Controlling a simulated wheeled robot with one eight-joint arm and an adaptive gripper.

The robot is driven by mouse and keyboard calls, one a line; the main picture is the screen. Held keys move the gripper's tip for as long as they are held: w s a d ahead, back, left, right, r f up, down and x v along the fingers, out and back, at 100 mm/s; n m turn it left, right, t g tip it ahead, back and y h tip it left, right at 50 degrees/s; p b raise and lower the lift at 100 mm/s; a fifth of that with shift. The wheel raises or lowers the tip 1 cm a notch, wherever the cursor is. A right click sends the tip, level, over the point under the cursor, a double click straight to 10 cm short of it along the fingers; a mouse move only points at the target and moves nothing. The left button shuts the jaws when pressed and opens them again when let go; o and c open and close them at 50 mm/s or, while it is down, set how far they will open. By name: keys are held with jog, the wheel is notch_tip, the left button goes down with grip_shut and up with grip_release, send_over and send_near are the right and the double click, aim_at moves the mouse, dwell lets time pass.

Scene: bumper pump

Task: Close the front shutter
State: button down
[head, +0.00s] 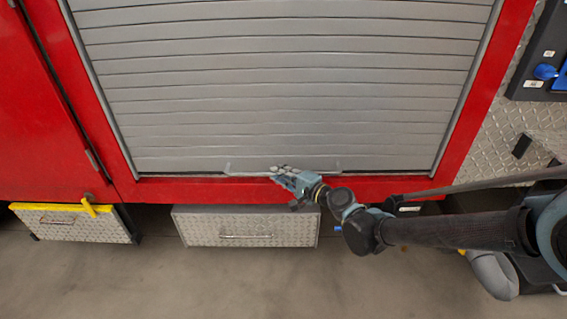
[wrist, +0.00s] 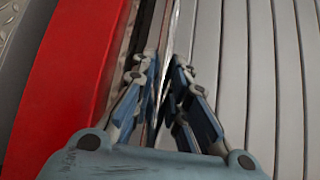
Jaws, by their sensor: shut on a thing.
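The grey slatted front shutter (head: 280,90) fills the red frame almost to its bottom sill. A thin dark line shows between its lower edge and the sill. A thin bar handle (head: 245,174) runs along the shutter's lower edge. My gripper (head: 282,171) is shut on this handle near its middle. In the wrist view my gripper's fingers (wrist: 164,85) close around a narrow edge, with the shutter slats (wrist: 255,70) on the right. The fingers hide most of the gripped part.
The red frame (head: 230,188) borders the shutter below, and it shows at left in the wrist view (wrist: 75,70). A diamond-plate box (head: 245,230) and a yellow-edged step (head: 80,225) lie below. The grey floor (head: 200,285) in front is clear.

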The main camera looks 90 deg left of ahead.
jog(key=shift+f, duration=1.05)
jog(key=shift+d, duration=0.1)
jog(key=c, duration=1.6)
grip_release()
jog(key=shift+f, duration=0.1)
jog(key=shift+o, duration=0.2)
jog(key=v, duration=1.2)
jog(key=shift+w, duration=0.1)
